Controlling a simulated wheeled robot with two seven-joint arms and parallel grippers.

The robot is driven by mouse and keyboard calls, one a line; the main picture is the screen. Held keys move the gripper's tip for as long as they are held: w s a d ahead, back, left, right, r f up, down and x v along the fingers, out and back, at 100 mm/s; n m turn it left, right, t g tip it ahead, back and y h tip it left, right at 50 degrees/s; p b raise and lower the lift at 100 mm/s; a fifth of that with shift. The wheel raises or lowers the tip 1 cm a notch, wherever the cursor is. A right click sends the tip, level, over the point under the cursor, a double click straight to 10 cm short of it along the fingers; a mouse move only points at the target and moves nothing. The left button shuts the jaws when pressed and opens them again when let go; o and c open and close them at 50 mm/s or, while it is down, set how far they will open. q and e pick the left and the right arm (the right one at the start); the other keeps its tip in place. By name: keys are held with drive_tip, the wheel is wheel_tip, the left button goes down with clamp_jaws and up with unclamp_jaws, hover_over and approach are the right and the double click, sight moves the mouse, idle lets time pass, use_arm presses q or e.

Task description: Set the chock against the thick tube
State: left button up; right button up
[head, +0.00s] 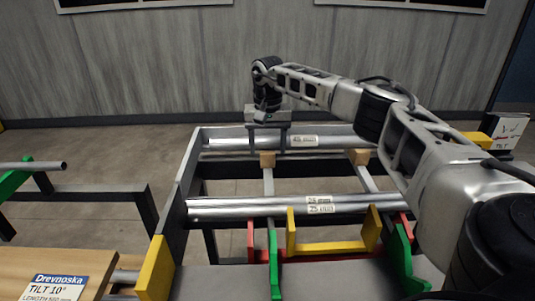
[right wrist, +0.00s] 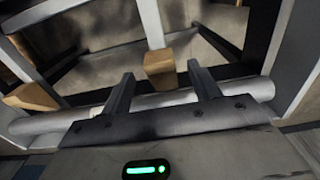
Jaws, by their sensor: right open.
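Two silver tubes lie across a grey frame, a far tube (head: 240,143) and a near tube (head: 240,208); I cannot tell surely which is the thick one. A wooden chock (head: 267,159) sits on a sloping rail just on the near side of the far tube. A second wooden chock (head: 359,156) sits on the rail to its right. My right gripper (head: 267,146) is over the far tube, open. In the right wrist view, the first chock (right wrist: 160,68) shows between and slightly beyond the open fingertips (right wrist: 160,72). My left gripper is out of view.
The frame's grey side wall (head: 187,170) stands left of the rails. Yellow (head: 330,247), green (head: 273,262) and red parts stand at its near side. A wooden board with a label (head: 52,287) lies at the lower left. A white box (head: 503,130) stands at the right.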

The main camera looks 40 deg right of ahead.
wheel_tip(320, 180, up, 12)
drive_tip(key=shift+r, duration=0.25)
idle(0.3)
